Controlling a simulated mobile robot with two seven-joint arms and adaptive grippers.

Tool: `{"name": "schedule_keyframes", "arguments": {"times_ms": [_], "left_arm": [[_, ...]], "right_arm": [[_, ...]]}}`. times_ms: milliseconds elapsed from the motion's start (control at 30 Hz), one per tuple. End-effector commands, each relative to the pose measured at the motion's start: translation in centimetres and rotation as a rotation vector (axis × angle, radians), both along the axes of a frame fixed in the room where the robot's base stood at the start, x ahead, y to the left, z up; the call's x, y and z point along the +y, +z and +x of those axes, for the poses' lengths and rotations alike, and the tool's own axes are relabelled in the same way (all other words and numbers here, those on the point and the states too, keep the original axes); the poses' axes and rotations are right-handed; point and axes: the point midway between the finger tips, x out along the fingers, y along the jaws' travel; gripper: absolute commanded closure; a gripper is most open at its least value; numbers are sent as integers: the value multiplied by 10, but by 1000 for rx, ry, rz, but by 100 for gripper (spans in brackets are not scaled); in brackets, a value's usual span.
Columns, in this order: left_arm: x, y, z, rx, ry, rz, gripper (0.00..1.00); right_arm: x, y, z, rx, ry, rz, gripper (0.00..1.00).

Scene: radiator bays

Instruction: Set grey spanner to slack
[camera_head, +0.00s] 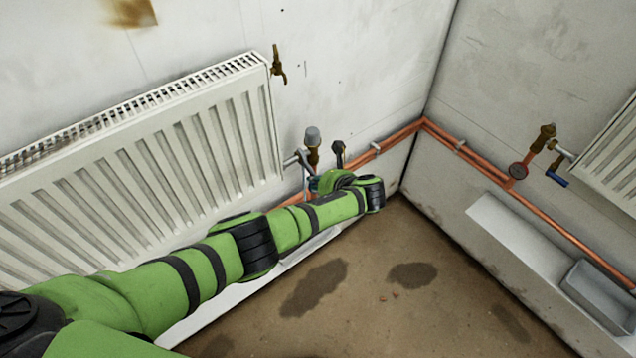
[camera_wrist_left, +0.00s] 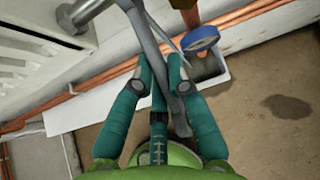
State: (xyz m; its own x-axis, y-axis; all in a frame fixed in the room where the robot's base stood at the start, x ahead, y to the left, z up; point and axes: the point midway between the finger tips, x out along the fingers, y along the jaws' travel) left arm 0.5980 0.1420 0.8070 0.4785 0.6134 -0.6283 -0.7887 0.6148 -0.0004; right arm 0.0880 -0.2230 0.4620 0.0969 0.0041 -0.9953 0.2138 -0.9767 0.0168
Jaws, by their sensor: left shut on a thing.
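The grey spanner (camera_wrist_left: 148,40) runs down between the fingers of my left gripper (camera_wrist_left: 160,72) in the left wrist view. Its upper end is by the metal fitting (camera_wrist_left: 82,12) at the radiator's side. My left gripper is shut on the spanner's handle. In the head view the spanner (camera_head: 304,161) shows as a small grey piece beside the radiator valve with the grey cap (camera_head: 312,136). My left gripper (camera_head: 318,183) is just below it, partly hidden by my green wrist. My right gripper is not in view.
A white radiator (camera_head: 150,150) is close on the left. Copper pipes (camera_head: 395,134) run along both walls. A blue-rimmed round part (camera_wrist_left: 200,38) is right of the spanner. A grey tray (camera_head: 600,295) and another valve (camera_head: 545,135) are at the right. The stained floor is open.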

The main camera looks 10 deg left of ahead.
Motion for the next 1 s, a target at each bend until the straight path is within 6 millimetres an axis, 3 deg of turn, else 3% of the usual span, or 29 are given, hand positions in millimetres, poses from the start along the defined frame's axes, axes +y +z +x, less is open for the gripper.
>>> {"name": "schedule_keyframes", "arguments": {"times_ms": [467, 500, 567, 1000], "left_arm": [[2, 1, 2, -13, -1, 18, 100], [2, 1, 2, -13, -1, 18, 80], [2, 1, 2, -13, -1, 18, 59], [-3, 2, -1, -11, -3, 13, 59]], "right_arm": [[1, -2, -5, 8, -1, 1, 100], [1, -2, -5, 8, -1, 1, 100], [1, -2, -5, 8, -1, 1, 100], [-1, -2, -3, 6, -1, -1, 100]]}}
